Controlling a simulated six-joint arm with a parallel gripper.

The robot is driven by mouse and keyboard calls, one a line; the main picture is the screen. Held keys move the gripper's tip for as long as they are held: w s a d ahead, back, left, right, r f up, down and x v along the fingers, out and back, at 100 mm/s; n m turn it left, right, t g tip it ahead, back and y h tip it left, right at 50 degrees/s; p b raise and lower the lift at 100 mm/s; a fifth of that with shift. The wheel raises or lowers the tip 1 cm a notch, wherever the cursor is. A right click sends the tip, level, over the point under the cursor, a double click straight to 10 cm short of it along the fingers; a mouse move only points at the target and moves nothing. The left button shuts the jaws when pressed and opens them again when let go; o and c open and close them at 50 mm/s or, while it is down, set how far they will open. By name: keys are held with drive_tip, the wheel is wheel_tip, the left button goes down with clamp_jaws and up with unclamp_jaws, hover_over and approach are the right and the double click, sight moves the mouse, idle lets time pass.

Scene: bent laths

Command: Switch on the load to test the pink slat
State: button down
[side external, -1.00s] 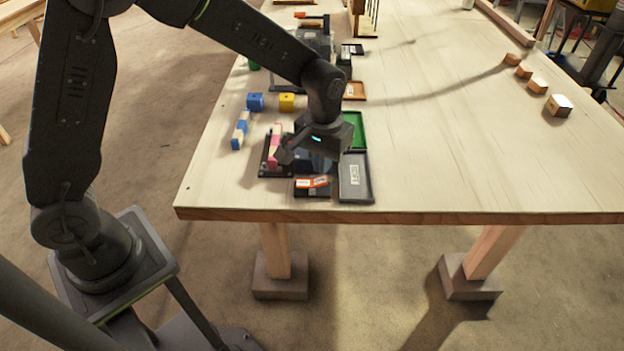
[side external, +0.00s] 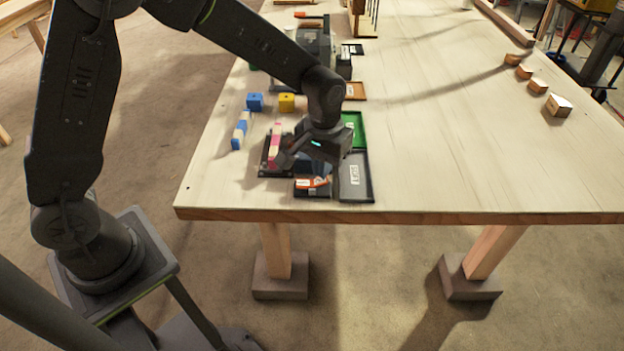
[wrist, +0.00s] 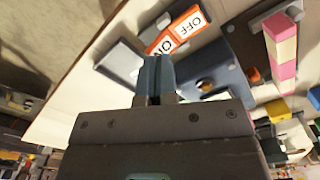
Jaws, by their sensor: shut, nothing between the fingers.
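The switch is an orange rocker marked ON and OFF (wrist: 178,28), on a dark box; in the side view the rocker (side external: 313,183) is near the table's front edge. My gripper (wrist: 155,62) is shut and empty. In the wrist view its fingertips overlap the ON end of the rocker; I cannot tell whether they touch. The pink and cream slat (wrist: 282,46) lies across a dark test stand, right of the fingers in the wrist view. In the side view the slat (side external: 274,156) is just left of my gripper, which partly hides the stand.
A grey labelled tray (side external: 355,180) lies right of the switch, with a green tray (side external: 355,128) behind it. A blue and cream slat (side external: 240,130), a blue block (side external: 255,101) and a yellow block (side external: 287,102) stand farther left and back. The table's right side is mostly clear.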

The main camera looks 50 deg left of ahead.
drive_tip(key=shift+f, duration=1.15)
idle(0.4)
drive_tip(key=shift+r, duration=3.55)
drive_tip(key=shift+r, duration=0.15)
drive_tip(key=s+a+r+m+t, duration=0.1)
drive_tip(key=s+a+r+t, duration=0.25)
drive_tip(key=s+r, duration=0.5)
drive_tip(key=s+a+r+m+t, duration=0.1)
drive_tip(key=s+a, duration=0.1)
drive_tip(key=s, duration=0.4)
drive_tip(key=s+a+r+m+t, duration=0.1)
drive_tip(key=s+a+r, duration=0.1)
drive_tip(key=s, duration=0.4)
